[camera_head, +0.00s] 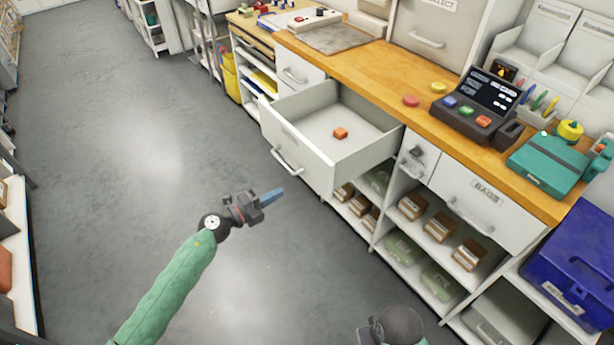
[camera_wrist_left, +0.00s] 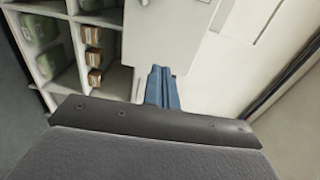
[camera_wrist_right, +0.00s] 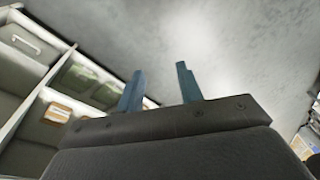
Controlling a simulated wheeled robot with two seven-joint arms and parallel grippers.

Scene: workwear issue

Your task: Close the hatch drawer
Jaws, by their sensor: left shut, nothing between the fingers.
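The hatch drawer (camera_head: 305,152) is a white drawer under the wooden counter, pulled well out, with a bar handle (camera_head: 287,161) on its front. A small orange block (camera_head: 340,133) lies inside it. My left gripper (camera_head: 272,196) is shut and empty, in front of the drawer and below its handle, apart from it, with blue fingers pointing toward the cabinet. In the left wrist view its fingers (camera_wrist_left: 160,88) are together, in front of pale cabinet surfaces. My right gripper (camera_wrist_right: 159,72) is open and empty in the right wrist view; its fingers are not visible in the head view.
The counter (camera_head: 440,128) holds a dark console (camera_head: 480,108) with coloured buttons and a teal case (camera_head: 548,163). Open shelves below hold brown boxes (camera_head: 440,226). A blue bin (camera_head: 575,262) stands at the right. The grey floor (camera_head: 110,150) left of the drawer is clear.

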